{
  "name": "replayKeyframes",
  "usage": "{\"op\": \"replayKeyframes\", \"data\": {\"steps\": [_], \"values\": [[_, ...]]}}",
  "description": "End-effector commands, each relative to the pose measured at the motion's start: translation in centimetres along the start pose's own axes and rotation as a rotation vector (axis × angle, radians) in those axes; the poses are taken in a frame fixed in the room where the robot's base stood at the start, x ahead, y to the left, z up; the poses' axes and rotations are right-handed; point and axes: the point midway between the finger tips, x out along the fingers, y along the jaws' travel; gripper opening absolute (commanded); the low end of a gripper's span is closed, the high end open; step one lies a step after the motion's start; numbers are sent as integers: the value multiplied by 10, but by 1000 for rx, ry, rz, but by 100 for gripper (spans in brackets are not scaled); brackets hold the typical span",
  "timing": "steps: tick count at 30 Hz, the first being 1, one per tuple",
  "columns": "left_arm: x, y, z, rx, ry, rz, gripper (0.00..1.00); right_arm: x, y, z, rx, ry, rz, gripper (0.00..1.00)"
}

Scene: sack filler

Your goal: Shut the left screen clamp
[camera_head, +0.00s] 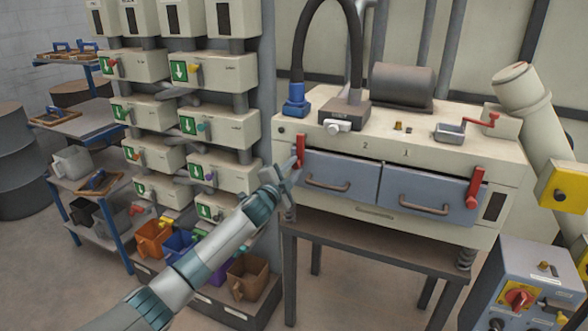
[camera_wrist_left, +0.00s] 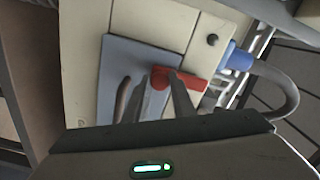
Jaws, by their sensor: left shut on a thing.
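The left screen clamp (camera_head: 301,146) is a red lever at the left end of the cream machine's front, beside the left blue-grey drawer front (camera_head: 338,170). It stands roughly upright in the head view. My left gripper (camera_head: 294,166) is at its lower part, shut on it. In the left wrist view the red clamp (camera_wrist_left: 159,79) shows at the tips of my two fingers, which hide part of it. The right red clamp (camera_head: 476,188) sits at the other end, leaning a little. My right gripper is in neither view.
Two drawer fronts with curved handles (camera_head: 424,206) stick out beside the clamp. A blue hose fitting (camera_head: 296,100) and grey block (camera_head: 345,113) stand on top. Cream dispensers (camera_head: 222,125) with bins below stand close on the left. The floor before the machine is open.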

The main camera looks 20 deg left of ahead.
Motion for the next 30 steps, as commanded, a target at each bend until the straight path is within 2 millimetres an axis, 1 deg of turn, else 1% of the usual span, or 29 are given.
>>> {"op": "replayKeyframes", "data": {"steps": [6, 7, 8, 9, 22, 26, 30], "values": [[0, 0, 0, 2, -1, -1, 0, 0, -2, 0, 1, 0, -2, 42], [0, 0, 0, 2, -1, -1, 30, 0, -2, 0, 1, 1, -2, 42], [0, -1, 0, 2, -1, -1, 37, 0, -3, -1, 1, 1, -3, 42], [0, 0, 0, 1, -1, -1, 42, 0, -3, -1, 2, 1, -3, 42], [-3, 0, 1, 0, -1, 0, 42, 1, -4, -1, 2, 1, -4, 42], [-10, 1, 2, 0, -2, 0, 42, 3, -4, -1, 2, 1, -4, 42], [-24, 1, 1, -1, 0, 0, 42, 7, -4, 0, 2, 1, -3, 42]]}}
